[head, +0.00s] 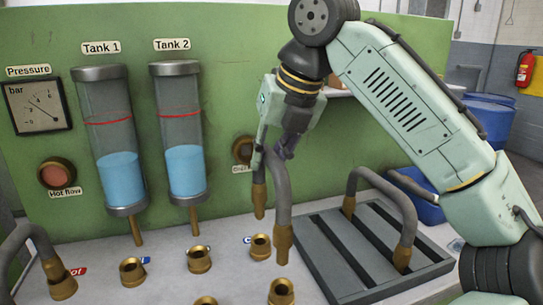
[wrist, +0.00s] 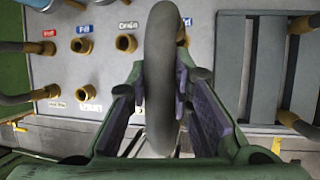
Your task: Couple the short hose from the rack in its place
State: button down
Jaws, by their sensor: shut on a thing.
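My gripper (head: 284,150) is shut on a grey bent hose (head: 282,195) with brass ends, holding it by its top bend. Both ends hang down, and in the head view they show above two brass sockets, one at the back right (head: 260,246) and one in front (head: 281,292), with gaps between. In the wrist view the hose (wrist: 160,80) runs between the fingers and hides what is under it; sockets (wrist: 126,43) show to its left. The slatted grey rack (head: 335,255) is to the right, with another bent hose (head: 408,215) standing in it.
Other brass sockets (head: 132,271) stand on the grey bench. A hose (head: 20,240) is at the left, its end at a socket beside a red label. Tank 1 (head: 122,180) and Tank 2 (head: 185,170) hang on the green panel, with a pressure gauge (head: 38,106) beside them.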

notch_tip(320, 180, down, 5)
jog(key=b, duration=0.4)
jog(key=shift+r, duration=0.15)
jog(key=shift+p, duration=0.5)
dwell(0.4)
jog(key=shift+f+b, duration=1)
jog(key=shift+f, duration=1.05)
dwell(0.4)
jog(key=c, duration=1.4)
grip_release()
jog(key=shift+o, duration=0.2)
